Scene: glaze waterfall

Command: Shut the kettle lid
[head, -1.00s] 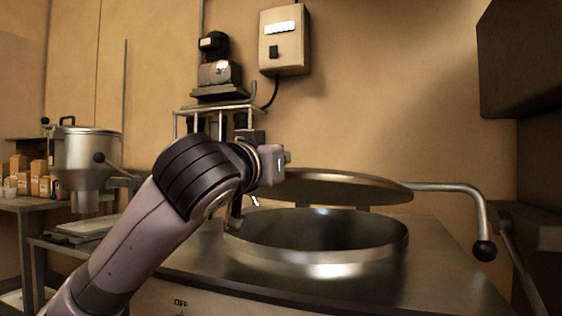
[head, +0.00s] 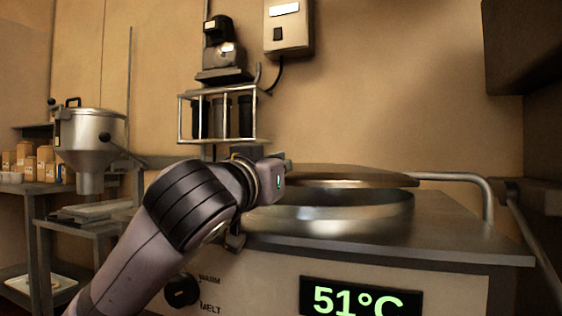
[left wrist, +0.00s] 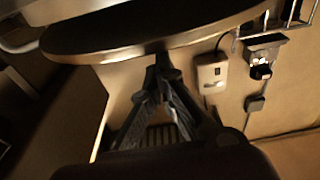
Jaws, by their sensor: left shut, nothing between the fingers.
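The kettle (head: 335,212) is a round steel pot set into a metal cabinet. Its steel lid (head: 365,177) hangs over the pot, nearly level, with a narrow dark gap between lid and rim. My left wrist is at the pot's left edge in the head view, and its gripper fingers are mostly hidden there. In the left wrist view my left gripper (left wrist: 160,66) is shut and empty, its tips by the edge of the broad round lid (left wrist: 140,32). I cannot tell whether they touch. My right gripper is not in view.
A bent metal bar (head: 465,178) runs behind the lid to the right. The cabinet front has a dial (head: 182,290) and a 51°C display (head: 360,301). A rack of dark containers (head: 223,117) and a wall box (head: 288,27) stand behind. A steel hopper (head: 90,140) is at left.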

